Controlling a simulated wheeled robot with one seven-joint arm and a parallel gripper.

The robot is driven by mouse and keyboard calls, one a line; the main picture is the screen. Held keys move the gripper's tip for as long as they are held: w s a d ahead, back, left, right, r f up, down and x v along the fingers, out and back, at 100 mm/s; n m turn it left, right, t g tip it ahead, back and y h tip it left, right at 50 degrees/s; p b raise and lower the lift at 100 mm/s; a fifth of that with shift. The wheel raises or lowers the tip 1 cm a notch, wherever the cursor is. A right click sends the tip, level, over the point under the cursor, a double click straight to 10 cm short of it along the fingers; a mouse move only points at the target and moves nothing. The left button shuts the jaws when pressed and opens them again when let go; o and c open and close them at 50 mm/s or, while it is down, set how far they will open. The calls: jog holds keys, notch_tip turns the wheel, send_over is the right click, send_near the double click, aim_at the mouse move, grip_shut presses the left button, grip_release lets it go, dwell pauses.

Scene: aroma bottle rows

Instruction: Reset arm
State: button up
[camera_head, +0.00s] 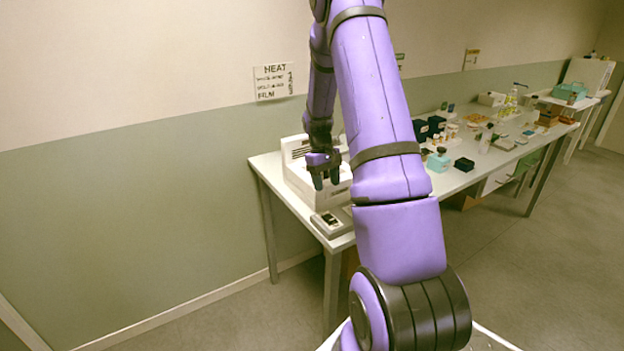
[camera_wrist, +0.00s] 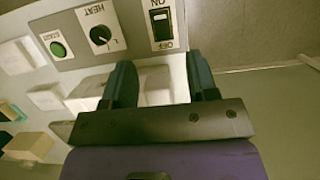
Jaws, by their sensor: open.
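My gripper (camera_head: 324,179) hangs at the end of my purple arm, over the left end of the long table. In the head view it is in front of a white machine (camera_head: 298,148). In the wrist view my gripper (camera_wrist: 162,84) has its two dark fingers apart with nothing held between them. Beyond the fingers, the wrist view shows the machine's panel (camera_wrist: 130,22) with a HEAT knob (camera_wrist: 101,36), a green START button (camera_wrist: 58,49) and a black ON/OFF switch (camera_wrist: 162,25). My arm hides part of the machine and table.
The white table (camera_head: 272,168) runs along the wall to the right. A small grey device (camera_head: 328,221) lies near its front edge. The floor at front left is clear.

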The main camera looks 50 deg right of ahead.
jog(key=s+a+r+n+t+h, duration=0.1)
jog(key=s+a+r+t, duration=0.1)
jog(key=a+r, duration=0.7)
jog(key=s+a+r+t, duration=0.1)
jog(key=a+r+t, duration=0.1)
jog(key=a+r, duration=0.75)
jog(key=s+a+r+n+t, duration=0.1)
jog(key=s+a+r+t, duration=0.1)
jog(key=s+a+r, duration=0.3)
jog(key=s+a+r+t, duration=0.2)
jog(key=s+a+r, duration=0.3)
jog(key=s, duration=0.8)
jog(key=shift+s+a+r+n, duration=0.25)
jog(key=shift+a+n, duration=0.15)
jog(key=shift+a, duration=1.1)
